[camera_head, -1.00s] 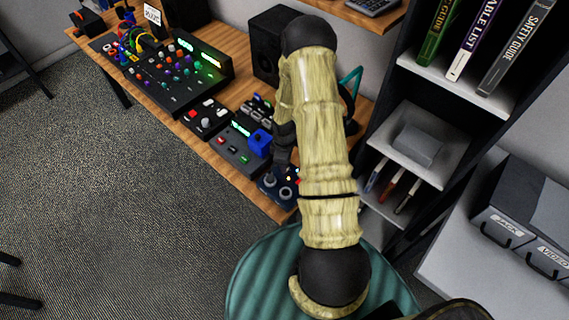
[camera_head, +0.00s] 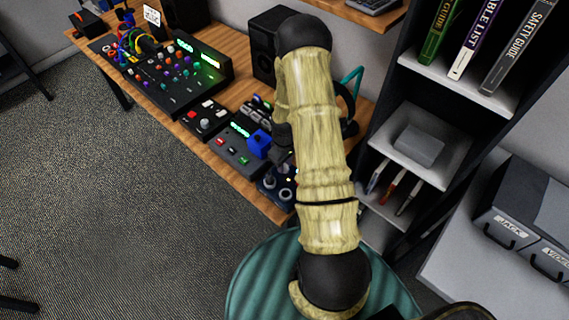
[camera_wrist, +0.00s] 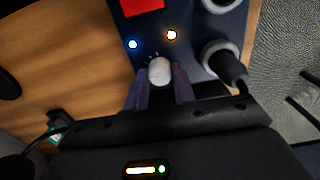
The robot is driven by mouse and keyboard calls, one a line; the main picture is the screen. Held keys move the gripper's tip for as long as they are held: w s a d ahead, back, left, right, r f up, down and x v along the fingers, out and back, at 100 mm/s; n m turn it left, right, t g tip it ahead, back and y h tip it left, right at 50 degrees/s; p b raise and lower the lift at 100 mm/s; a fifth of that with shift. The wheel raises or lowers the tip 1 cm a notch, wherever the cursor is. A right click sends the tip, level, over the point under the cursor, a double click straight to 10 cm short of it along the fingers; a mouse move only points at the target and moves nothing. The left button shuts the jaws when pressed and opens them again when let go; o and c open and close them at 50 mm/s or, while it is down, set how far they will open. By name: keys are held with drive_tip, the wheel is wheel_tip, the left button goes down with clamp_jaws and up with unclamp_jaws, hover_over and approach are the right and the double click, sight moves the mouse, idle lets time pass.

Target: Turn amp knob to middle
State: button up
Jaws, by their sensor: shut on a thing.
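The amp is a dark blue box (camera_head: 270,194) at the right front of the desk, partly hidden behind my arm in the head view. In the wrist view the amp's panel (camera_wrist: 190,18) fills the top middle. Its white knob (camera_wrist: 160,70) sits between the two dark purple fingers of my gripper (camera_wrist: 160,82), which are shut on it. Small marks show just above the knob. A blue light (camera_wrist: 133,44) and an orange light (camera_wrist: 172,35) glow above it. In the head view my arm hides the fingers and the knob.
On the amp, a plugged jack (camera_wrist: 222,62) stands close right of the knob, and a red part (camera_wrist: 142,5) lies above. Left of the amp are a grey device with a blue block (camera_head: 259,144) and a mixer (camera_head: 175,75). A black shelf (camera_head: 430,130) stands right.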

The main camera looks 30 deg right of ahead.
drive_tip(key=shift+w, duration=0.1)
drive_tip(key=o, duration=1)
drive_tip(key=shift+r, duration=0.1)
wheel_tip(320, 180, up, 17)
drive_tip(key=b, duration=0.1)
drive_tip(key=shift+r, duration=0.15)
drive_tip(key=s+a+r+m+t, duration=0.2)
drive_tip(key=s+a+r+m, duration=0.2)
drive_tip(key=s+a+r, duration=0.4)
drive_tip(key=s+a, duration=0.5)
drive_tip(key=shift+a+r+t, duration=0.25)
drive_tip(key=shift+t, duration=0.05)
